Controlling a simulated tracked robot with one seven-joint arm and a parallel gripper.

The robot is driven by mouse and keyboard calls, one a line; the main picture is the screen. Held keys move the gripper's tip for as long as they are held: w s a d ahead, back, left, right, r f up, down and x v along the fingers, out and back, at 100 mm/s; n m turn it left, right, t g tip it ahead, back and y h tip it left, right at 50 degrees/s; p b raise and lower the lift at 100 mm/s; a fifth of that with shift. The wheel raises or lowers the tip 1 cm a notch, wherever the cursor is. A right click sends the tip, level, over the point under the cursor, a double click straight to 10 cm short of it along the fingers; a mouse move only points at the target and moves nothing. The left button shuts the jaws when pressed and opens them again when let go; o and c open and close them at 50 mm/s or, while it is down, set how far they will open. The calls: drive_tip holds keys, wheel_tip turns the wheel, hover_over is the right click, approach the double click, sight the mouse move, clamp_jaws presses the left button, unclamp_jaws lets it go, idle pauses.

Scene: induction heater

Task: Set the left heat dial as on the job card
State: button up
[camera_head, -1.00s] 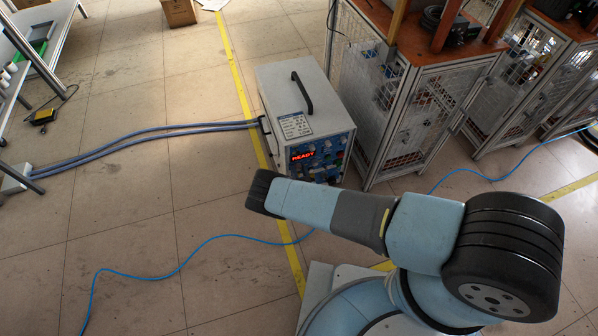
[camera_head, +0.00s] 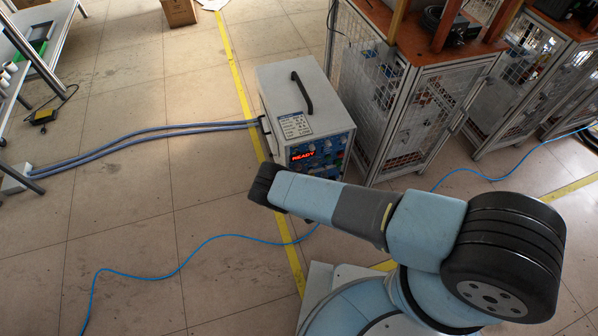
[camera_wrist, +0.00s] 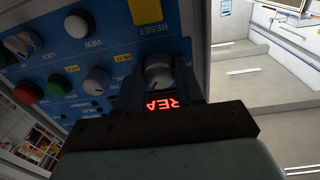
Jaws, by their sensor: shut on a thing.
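The induction heater (camera_head: 290,88) is a grey box with a blue front panel and a lit red READY display (camera_head: 303,155). A white printed card (camera_head: 295,124) lies on its top; its text is too small to read. In the wrist view the panel appears upside down. My gripper (camera_wrist: 158,82) is shut on a grey round dial (camera_wrist: 157,70) beside the display, one finger on each side. It is the panel's left dial, at right in this inverted view. A second grey dial (camera_wrist: 97,81) is apart from my fingers. In the head view my arm hides the gripper.
A mesh cabinet (camera_head: 410,115) stands close on the heater's right. Blue hoses (camera_head: 150,135) run left.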

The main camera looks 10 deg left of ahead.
drive_tip(key=o, duration=1)
drive_tip(key=shift+o, duration=0.2)
drive_tip(key=v, duration=1.3)
drive_tip(key=shift+s+d, duration=0.3)
drive_tip(key=shift+s, duration=0.1)
